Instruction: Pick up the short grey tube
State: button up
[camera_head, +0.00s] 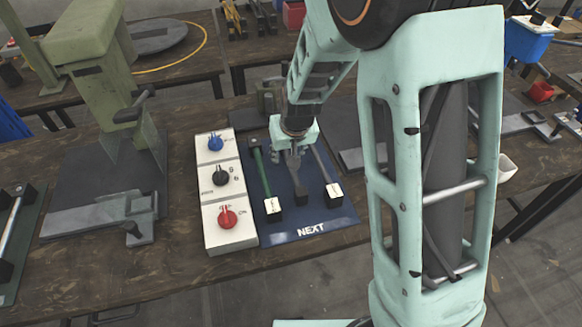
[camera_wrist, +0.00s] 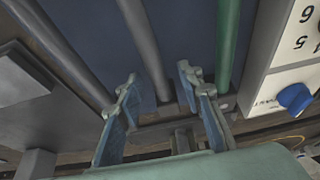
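A blue mat marked NEXT (camera_head: 311,229) holds a green tube (camera_head: 262,172) at left and a grey tube (camera_head: 323,163) at right, with a dark end holder (camera_head: 301,198) between them. My gripper (camera_head: 296,172) points down over the middle of the mat. In the wrist view my gripper (camera_wrist: 157,75) is open, with a middle grey tube (camera_wrist: 143,40) between its fingers as seen there; contact cannot be told. The green tube (camera_wrist: 228,45) is right of the fingers and the other grey tube (camera_wrist: 62,50) left. In the head view my gripper largely hides the middle tube.
A white control box (camera_head: 230,237) with blue, black and red knobs stands left of the mat. A green press (camera_head: 100,80) stands farther left. A grey metal plate (camera_head: 365,158) lies right of the mat. The wooden table's front edge is close below the mat.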

jog(key=shift+w+f, duration=0.2)
jog(key=shift+f, duration=0.25)
grip_shut()
